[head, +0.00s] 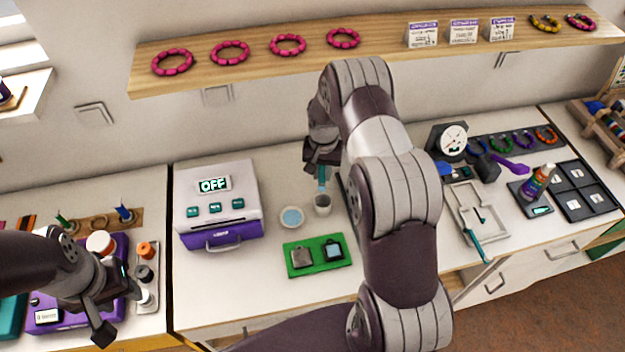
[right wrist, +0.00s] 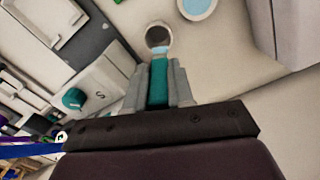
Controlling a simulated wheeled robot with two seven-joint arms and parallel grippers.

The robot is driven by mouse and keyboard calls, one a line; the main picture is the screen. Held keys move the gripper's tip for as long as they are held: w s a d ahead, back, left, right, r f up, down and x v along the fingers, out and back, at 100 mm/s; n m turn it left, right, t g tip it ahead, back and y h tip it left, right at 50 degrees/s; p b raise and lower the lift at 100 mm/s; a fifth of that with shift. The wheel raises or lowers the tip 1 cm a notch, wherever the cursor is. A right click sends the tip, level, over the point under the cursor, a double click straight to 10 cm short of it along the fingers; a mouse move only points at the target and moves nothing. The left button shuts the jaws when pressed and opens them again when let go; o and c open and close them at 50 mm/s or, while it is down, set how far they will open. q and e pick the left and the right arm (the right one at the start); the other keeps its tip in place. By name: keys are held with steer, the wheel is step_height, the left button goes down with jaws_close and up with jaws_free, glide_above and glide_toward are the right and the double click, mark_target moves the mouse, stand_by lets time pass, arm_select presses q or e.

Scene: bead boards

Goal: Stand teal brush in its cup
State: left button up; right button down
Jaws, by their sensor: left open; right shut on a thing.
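My right gripper (head: 322,160) is shut on the teal brush (head: 322,173) and holds it upright, light-blue end down. The small grey cup (head: 322,207) stands on the white counter directly below. In the right wrist view the teal handle (right wrist: 158,86) sits between the two grey fingers of the right gripper (right wrist: 158,72). The brush's lower end overlaps the near rim of the cup (right wrist: 158,34); I cannot tell whether it is inside or just above. My left gripper (head: 122,305) is open and empty at the lower left, over the purple tray's side.
A round dish with blue content (head: 291,218) stands just left of the cup. A green tray (head: 318,263) with two square pieces lies in front. A white and purple machine reading OFF (head: 217,205) stands left. My right arm hides the counter right of the cup.

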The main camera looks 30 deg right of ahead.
mark_target(323, 180)
steer(key=f+b, duration=0.1)
steer(key=f, duration=0.1)
steer(key=f+b, duration=0.2)
steer(key=shift+w+d+f, duration=0.1)
steer(key=shift+d+f, duration=0.1)
steer(key=shift+f, duration=0.05)
steer(key=f+b, duration=0.2)
steer(key=f, duration=0.1)
steer(key=f+b, duration=0.1)
steer(key=shift+s+d+f, duration=0.2)
steer(key=shift+d+f, duration=0.1)
steer(key=shift+f, duration=0.05)
steer(key=shift+f+b, duration=0.35)
steer(key=shift+b, duration=0.15)
steer(key=shift+w+a+f, duration=0.15)
steer(key=shift+a+f, duration=0.05)
arm_select(q)
step_height(323, 180, down, 7)
steer(key=shift+d, duration=0.35)
steer(key=shift+d, duration=0.1)
arm_select(e)
steer(key=c, duration=0.9)
jaws_free()
steer(key=shift+d, duration=0.1)
arm_select(q)
steer(key=shift+f, duration=0.1)
